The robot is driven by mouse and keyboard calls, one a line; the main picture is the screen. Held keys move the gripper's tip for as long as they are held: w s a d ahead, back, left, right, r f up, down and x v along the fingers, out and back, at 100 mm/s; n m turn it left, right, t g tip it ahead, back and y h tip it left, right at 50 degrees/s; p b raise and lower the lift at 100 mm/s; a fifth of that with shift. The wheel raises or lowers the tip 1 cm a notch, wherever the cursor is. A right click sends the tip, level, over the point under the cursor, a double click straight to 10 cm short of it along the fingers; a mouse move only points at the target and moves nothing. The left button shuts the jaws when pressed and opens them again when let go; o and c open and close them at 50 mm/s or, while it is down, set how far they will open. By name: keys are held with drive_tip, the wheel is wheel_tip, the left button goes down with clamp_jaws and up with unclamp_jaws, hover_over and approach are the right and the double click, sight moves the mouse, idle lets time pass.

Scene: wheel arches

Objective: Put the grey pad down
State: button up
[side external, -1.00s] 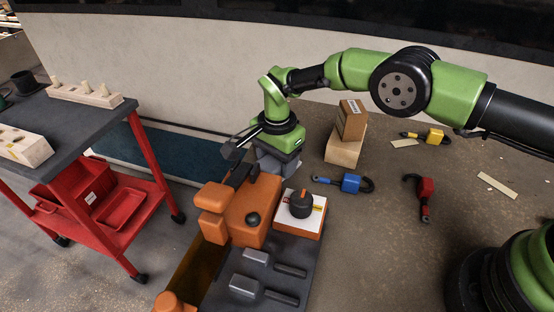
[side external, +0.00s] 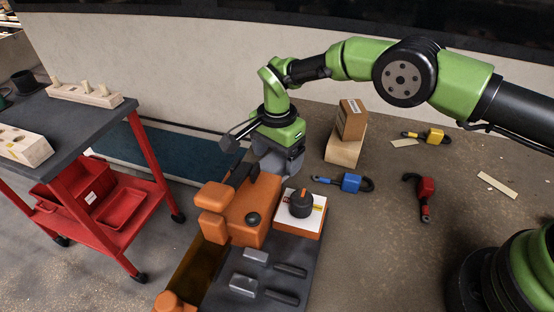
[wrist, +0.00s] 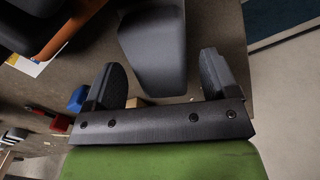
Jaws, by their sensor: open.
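My gripper (wrist: 163,84) is open, with its two dark fingers spread apart. A smooth grey block, seemingly the grey pad (wrist: 155,45), shows in the wrist view between and beyond the fingers, with a visible gap on each side. In the side view the grey pad (side external: 286,166) is below my wrist, behind the orange machine, partly hidden by my gripper. I cannot tell exactly what it rests on.
An orange block fixture (side external: 245,215) and a white-topped box with a black knob (side external: 312,222) stand close in front. Cardboard boxes (side external: 350,120) stand to the right. Blue (side external: 351,183), red (side external: 426,187) and yellow (side external: 434,136) tools lie on the bench. A red cart (side external: 120,195) is left.

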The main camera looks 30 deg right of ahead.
wheel_tip(320, 180, up, 10)
drive_tip(key=shift+r, duration=0.2)
wheel_tip(320, 180, up, 10)
drive_tip(key=n+t+y, duration=0.1)
drive_tip(key=n, duration=0.1)
hover_over(277, 157)
drive_tip(key=s+d, duration=0.2)
drive_tip(key=d, duration=0.2)
drive_tip(key=s+d+r+n+t, duration=0.2)
drive_tip(key=s+d+r+n, duration=0.15)
drive_tip(key=s+r, duration=0.35)
drive_tip(key=s+d+n+t, duration=0.2)
drive_tip(key=s+d, duration=0.1)
drive_tip(key=s, duration=0.6)
drive_tip(key=s+d+r+n+t+y, duration=0.1)
drive_tip(key=s+d+n+t, duration=0.1)
drive_tip(key=s, duration=0.7)
drive_tip(key=shift+s+d, duration=0.2)
drive_tip(key=shift+d, duration=0.55)
drive_tip(key=shift+r, duration=0.1)
